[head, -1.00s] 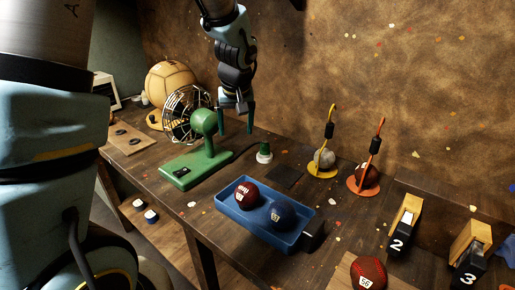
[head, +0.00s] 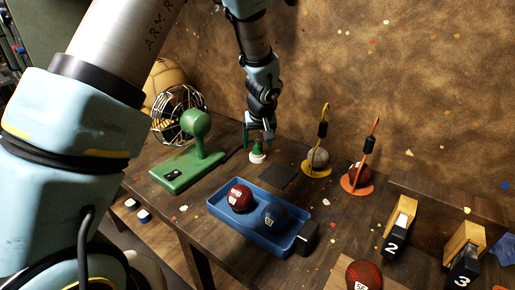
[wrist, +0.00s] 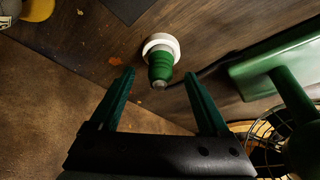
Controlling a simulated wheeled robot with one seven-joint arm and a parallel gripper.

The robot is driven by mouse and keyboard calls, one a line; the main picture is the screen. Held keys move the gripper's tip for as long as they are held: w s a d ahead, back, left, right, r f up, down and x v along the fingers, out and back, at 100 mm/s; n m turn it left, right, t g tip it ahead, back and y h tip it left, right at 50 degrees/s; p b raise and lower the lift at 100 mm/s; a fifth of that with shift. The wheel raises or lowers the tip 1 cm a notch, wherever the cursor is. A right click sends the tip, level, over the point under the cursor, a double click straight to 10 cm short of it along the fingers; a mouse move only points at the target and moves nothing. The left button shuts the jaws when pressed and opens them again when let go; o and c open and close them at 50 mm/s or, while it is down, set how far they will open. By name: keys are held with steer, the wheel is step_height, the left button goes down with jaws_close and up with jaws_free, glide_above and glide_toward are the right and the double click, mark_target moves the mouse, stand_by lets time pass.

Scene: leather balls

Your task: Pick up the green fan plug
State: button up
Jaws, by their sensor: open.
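The green fan plug (head: 257,149) stands upright on a white round base on the table, to the right of the green fan (head: 193,150). In the wrist view the plug (wrist: 160,66) shows its green ribbed body and a pale tip, with the white base (wrist: 161,45) behind it. My gripper (head: 259,143) is open at the plug in the head view. In the wrist view its two green fingers (wrist: 158,78) point toward the plug, which lies just beyond and between the fingertips. The fingers do not appear to touch it.
A blue tray (head: 296,206) with a red ball and a blue ball is in front. A dark flat square (head: 278,176) lies right of the plug. Yellow (head: 322,130) and orange (head: 366,160) hooked stands with balls are farther right. A dark cord (wrist: 205,70) runs from the plug area.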

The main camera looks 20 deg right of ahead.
steer(key=shift+p+x, duration=0.3)
steer(key=shift+x, duration=1.1)
jaws_close()
